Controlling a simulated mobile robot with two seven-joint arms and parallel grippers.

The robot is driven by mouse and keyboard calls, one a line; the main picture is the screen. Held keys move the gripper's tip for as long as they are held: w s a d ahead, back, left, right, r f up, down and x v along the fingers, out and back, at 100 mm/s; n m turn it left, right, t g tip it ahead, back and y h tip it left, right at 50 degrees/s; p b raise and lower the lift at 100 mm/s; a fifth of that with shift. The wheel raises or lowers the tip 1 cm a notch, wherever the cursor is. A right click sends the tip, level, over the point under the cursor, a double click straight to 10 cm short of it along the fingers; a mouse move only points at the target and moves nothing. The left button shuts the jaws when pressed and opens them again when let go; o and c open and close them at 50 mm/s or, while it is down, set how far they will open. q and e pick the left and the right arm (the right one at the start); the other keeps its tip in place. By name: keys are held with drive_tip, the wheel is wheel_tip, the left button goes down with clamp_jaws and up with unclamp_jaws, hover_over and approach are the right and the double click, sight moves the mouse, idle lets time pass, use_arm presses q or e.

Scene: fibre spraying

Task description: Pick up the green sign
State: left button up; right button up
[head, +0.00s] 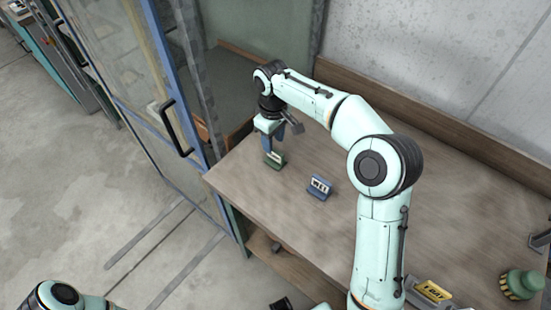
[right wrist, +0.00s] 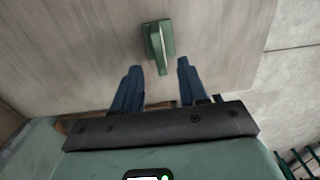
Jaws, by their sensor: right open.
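The green sign (head: 275,160) stands on the wooden table near its left end, right below my right gripper. In the right wrist view the green sign (right wrist: 158,45) lies just beyond and between the two blue fingertips. My right gripper (head: 280,146) is open and empty, pointing down; its fingers also show in the right wrist view (right wrist: 158,66). In the head view the fingers partly cover the space above the sign. My left arm shows only as a piece at the bottom left, and its gripper is out of view.
A blue sign (head: 320,188) stands to the right of the green one. A yellow sign (head: 433,291) and a green round object (head: 522,284) are at the lower right. A blue-framed glass door (head: 150,100) borders the table's left side.

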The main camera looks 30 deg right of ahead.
sight(275, 150)
drive_tip(key=shift+f, duration=0.6)
drive_tip(key=f, duration=0.3)
drive_tip(key=f+b, duration=0.1)
drive_tip(key=shift+s+d+f, duration=0.15)
drive_tip(key=shift+s+f, duration=0.05)
drive_tip(key=shift+s, duration=0.2)
drive_tip(key=shift+w+f, duration=0.1)
drive_tip(key=shift+f, duration=0.1)
clamp_jaws()
